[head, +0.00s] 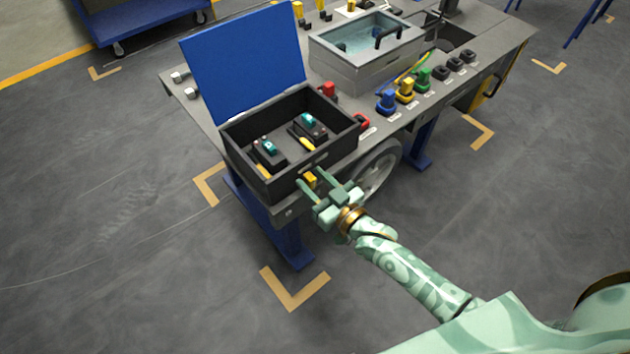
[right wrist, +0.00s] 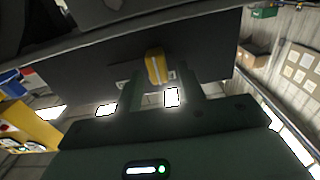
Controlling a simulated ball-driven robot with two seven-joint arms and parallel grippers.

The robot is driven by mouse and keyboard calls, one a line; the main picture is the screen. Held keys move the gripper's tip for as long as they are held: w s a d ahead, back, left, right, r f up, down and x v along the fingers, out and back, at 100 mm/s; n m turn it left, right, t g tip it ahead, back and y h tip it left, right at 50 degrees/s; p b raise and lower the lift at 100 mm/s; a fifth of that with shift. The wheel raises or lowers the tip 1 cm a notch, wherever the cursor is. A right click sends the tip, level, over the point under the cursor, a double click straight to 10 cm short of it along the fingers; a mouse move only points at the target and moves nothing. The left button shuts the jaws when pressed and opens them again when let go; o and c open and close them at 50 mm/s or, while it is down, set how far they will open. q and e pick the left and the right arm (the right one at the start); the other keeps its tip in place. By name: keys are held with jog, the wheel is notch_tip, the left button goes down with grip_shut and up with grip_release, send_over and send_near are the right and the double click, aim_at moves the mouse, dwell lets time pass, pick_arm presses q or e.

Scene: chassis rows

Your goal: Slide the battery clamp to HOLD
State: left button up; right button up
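A black open-topped box (head: 262,186) with a raised blue lid (head: 245,62) stands on the near end of the grey bench. Inside are two dark units with teal parts, a left one (head: 268,153) and a right one (head: 308,130), each with a yellow piece beside it. A small yellow block (head: 310,177) is at the box's near outer side; it also shows in the right wrist view (right wrist: 155,65). No HOLD marking is readable. My right gripper (head: 313,179) is open, its fingers on either side of the yellow block; contact cannot be told. My left gripper is out of view.
A grey handwheel (head: 378,172) is close to the right of my right gripper. A grey bin (head: 345,70) stands further back on the bench, with blue (head: 387,102), yellow (head: 405,90) and green (head: 422,79) connectors near it. The floor in front is clear.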

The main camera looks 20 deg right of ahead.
aim_at(323, 160)
grip_shut()
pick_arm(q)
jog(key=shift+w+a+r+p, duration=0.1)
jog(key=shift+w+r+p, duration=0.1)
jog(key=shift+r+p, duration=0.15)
pick_arm(e)
jog(key=shift+w+d, duration=0.3)
jog(key=shift+d, duration=0.55)
jog(key=shift+w+d, duration=0.35)
jog(key=shift+d, duration=0.45)
jog(key=shift+w+d, duration=0.3)
jog(key=shift+d, duration=0.55)
jog(key=shift+o, duration=0.7)
grip_release()
jog(key=shift+d, duration=0.15)
jog(key=shift+s, duration=0.1)
jog(key=shift+s, duration=0.3)
pick_arm(q)
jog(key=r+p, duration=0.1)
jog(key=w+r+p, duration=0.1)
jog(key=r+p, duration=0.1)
jog(key=p, duration=0.1)
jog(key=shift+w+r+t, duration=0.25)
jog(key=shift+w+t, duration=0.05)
pick_arm(e)
jog(key=v, duration=1.5)
jog(key=shift+s+d, duration=0.2)
jog(key=shift+s, duration=0.05)
